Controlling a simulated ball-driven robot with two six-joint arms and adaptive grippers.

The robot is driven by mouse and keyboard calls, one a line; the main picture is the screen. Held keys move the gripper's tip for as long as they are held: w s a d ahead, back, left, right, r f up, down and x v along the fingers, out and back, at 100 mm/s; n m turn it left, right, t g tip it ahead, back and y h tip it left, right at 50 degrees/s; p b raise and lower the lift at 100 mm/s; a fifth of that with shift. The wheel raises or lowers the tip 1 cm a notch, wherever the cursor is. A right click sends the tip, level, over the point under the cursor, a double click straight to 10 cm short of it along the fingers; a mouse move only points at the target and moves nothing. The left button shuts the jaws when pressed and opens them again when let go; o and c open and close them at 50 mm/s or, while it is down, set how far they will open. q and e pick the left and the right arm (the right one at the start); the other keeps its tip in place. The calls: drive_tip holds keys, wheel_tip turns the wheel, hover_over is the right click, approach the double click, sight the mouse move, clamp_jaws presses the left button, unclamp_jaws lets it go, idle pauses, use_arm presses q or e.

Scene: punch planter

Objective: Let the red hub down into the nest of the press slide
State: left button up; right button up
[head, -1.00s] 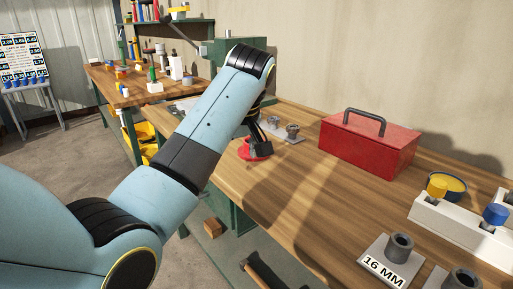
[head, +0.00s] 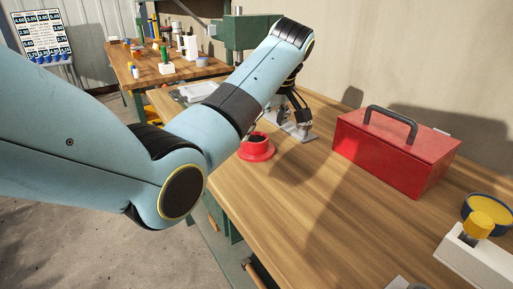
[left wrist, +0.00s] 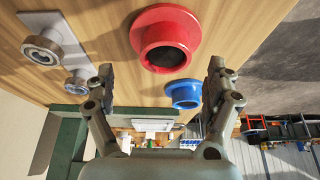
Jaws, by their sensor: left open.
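The red hub (head: 256,149), a flanged ring with a dark bore, rests on the wooden bench left of my left gripper (head: 293,112) in the head view. In the left wrist view the red hub (left wrist: 166,38) lies ahead of the open, empty fingers (left wrist: 161,72), apart from them. A grey plate (head: 302,136) with grey round fittings (left wrist: 42,49) is beside the gripper; I cannot tell whether it touches. I cannot make out the nest of the press slide. The green press (head: 245,35) stands behind my arm. My right gripper is not in view.
A blue hub (left wrist: 185,94) lies near the red one. A red toolbox (head: 395,150) stands to the right on the bench. A yellow-topped piece (head: 481,224) sits on a white block (head: 476,258) at front right. The middle front of the bench is clear.

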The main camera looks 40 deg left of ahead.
sight(255, 138)
use_arm(q)
drive_tip(key=x, duration=0.4)
drive_tip(key=shift+s+a+f, duration=0.25)
drive_tip(key=shift+a+f, duration=0.05)
drive_tip(key=shift+a, duration=0.05)
drive_tip(key=shift+w+a+f, duration=0.1)
drive_tip(key=shift+f, duration=0.2)
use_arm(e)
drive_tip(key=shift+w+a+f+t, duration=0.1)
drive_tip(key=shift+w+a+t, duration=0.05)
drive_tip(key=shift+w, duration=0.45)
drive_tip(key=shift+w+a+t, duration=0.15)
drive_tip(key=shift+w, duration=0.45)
use_arm(q)
drive_tip(key=shift+c, duration=0.2)
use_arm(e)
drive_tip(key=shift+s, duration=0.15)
use_arm(q)
drive_tip(key=c, duration=1.6)
drive_tip(key=shift+r, duration=0.1)
drive_tip(key=shift+c, duration=0.7)
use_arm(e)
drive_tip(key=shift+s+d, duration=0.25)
